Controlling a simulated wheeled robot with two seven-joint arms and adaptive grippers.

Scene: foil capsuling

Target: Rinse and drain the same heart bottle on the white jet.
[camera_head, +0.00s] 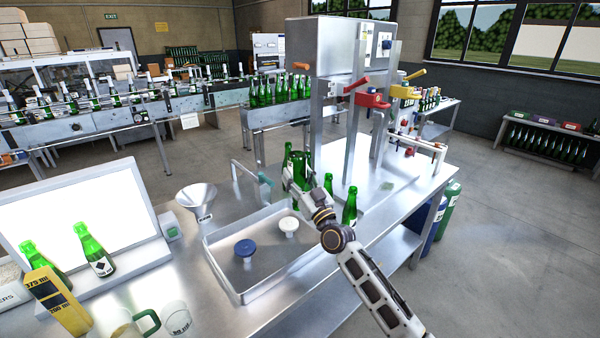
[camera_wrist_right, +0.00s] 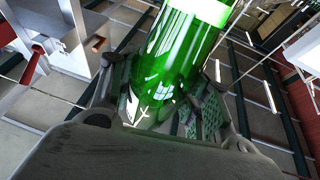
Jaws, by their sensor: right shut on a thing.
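My right gripper (camera_head: 293,182) is shut on a green bottle (camera_head: 300,165), above the far right side of the steel tray. In the right wrist view the bottle (camera_wrist_right: 172,62) sits between the two finger pads, with a pale green band near the top of the picture. No heart mark can be made out on it. The white jet (camera_head: 288,226) stands in the tray (camera_head: 238,292), in front of and below the held bottle. The blue jet (camera_head: 245,249) stands to its left. My left gripper is not in view.
A steel funnel (camera_head: 197,196) stands at the tray's back left. Other green bottles stand right of my gripper (camera_head: 350,207) and by the light panel (camera_head: 95,252). A tap (camera_head: 250,172) rises behind the tray.

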